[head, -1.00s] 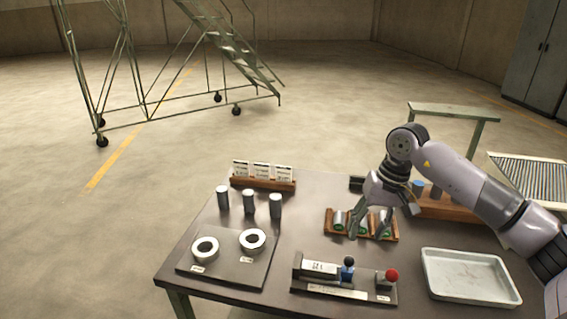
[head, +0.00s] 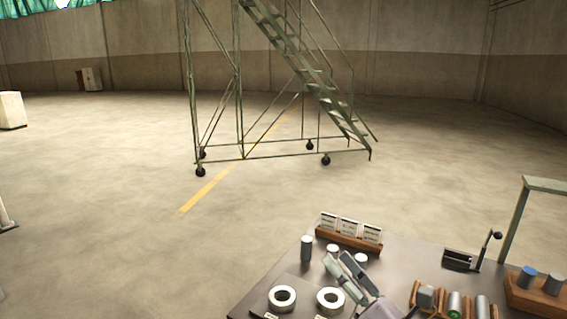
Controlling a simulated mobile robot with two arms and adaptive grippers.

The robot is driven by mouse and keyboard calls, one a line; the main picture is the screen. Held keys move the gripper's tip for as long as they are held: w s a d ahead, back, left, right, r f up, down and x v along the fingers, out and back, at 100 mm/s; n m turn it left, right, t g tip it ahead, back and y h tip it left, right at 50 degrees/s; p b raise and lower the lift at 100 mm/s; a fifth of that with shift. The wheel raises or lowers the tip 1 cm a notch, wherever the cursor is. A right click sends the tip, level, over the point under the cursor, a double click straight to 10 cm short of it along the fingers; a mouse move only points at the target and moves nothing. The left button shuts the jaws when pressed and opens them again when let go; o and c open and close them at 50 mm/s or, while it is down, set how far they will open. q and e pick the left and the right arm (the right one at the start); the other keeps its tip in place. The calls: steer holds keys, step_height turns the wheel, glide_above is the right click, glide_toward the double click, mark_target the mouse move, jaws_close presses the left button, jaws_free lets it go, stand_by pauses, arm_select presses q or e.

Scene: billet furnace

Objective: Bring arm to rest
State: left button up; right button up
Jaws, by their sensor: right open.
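My right gripper (head: 337,257) is at the bottom centre of the head view, over the table (head: 253,292), with its two fingers spread and pointing up-left in the picture. Nothing shows between the fingers. They partly cover the grey cylinders (head: 306,249) standing behind, and I cannot tell how close they are to them. The rest of my right arm is cut off by the bottom edge. My left gripper is not in view.
Two white rings (head: 282,298) lie left of the gripper. A card holder (head: 348,239) stands behind. A wooden rack with cylinders (head: 454,304), a cranked device (head: 461,260) and a wooden block (head: 532,299) are to the right. Rolling stairs (head: 320,88) stand on open floor.

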steer(key=s+d+f+m+g+h, duration=0.25)
steer(key=d+f+m+h, duration=0.25)
steer(key=f+m+h, duration=0.45)
steer(key=s+d+f+m+g+h, duration=0.1)
steer(key=s+d+f+m+h, duration=0.4)
steer(key=m, duration=0.8)
steer(key=s+f+m+g+y, duration=0.2)
steer(key=s+f+m+g, duration=0.9)
steer(key=s+f, duration=0.75)
step_height(320, 180, down, 24)
steer(key=s+g, duration=0.1)
steer(key=s, duration=0.1)
steer(key=s+d+f+g, duration=0.1)
steer(key=s+d+f, duration=0.2)
steer(key=s+f, duration=1.3)
steer(key=shift+s+f+n, duration=0.3)
steer(key=shift+s+n, duration=0.15)
steer(key=shift+s, duration=0.3)
